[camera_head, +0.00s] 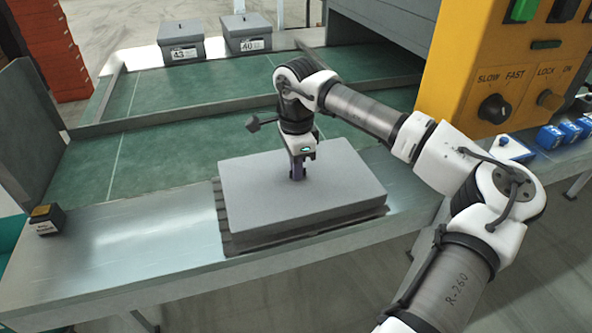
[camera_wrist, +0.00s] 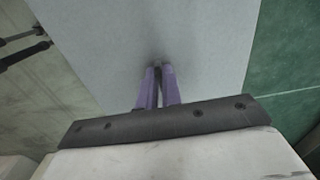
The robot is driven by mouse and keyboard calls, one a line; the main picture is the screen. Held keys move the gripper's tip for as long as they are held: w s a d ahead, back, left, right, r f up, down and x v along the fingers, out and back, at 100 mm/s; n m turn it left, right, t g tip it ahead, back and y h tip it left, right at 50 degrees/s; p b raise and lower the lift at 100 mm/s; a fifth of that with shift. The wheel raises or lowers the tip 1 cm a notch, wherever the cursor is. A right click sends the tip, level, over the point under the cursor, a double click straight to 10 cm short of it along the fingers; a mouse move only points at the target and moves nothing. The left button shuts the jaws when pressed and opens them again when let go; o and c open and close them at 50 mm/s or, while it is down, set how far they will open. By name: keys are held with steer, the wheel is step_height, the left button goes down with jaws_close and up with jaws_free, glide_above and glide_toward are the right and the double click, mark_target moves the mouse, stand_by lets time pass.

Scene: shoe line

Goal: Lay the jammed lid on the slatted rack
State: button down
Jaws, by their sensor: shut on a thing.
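The lid (camera_head: 255,200) is a wide, flat grey piece, roughly level over the slatted rack in the head view. It fills much of the wrist view (camera_wrist: 120,40). The slatted rack (camera_head: 223,232) is dark, and only its left and front edges show; the lid covers the rest. I cannot tell whether the lid rests fully on it or hangs just above. My gripper (camera_head: 298,176) points down at the middle of the lid. In the wrist view its purple fingers (camera_wrist: 158,72) are closed together on the lid's centre; the gripped part is hidden.
The rack stands on a metal ledge (camera_head: 120,250) before a green conveyor (camera_head: 150,150). Two grey boxes, 43 (camera_head: 182,45) and 40 (camera_head: 246,36), stand behind. A yellow control panel (camera_head: 500,70) and blue blocks (camera_head: 550,137) are at right.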

steer(key=shift+f, duration=0.7)
steer(key=shift+f, duration=0.15)
steer(key=c, duration=1.6)
jaws_free()
step_height(320, 180, up, 12)
steer(key=shift+r, duration=0.15)
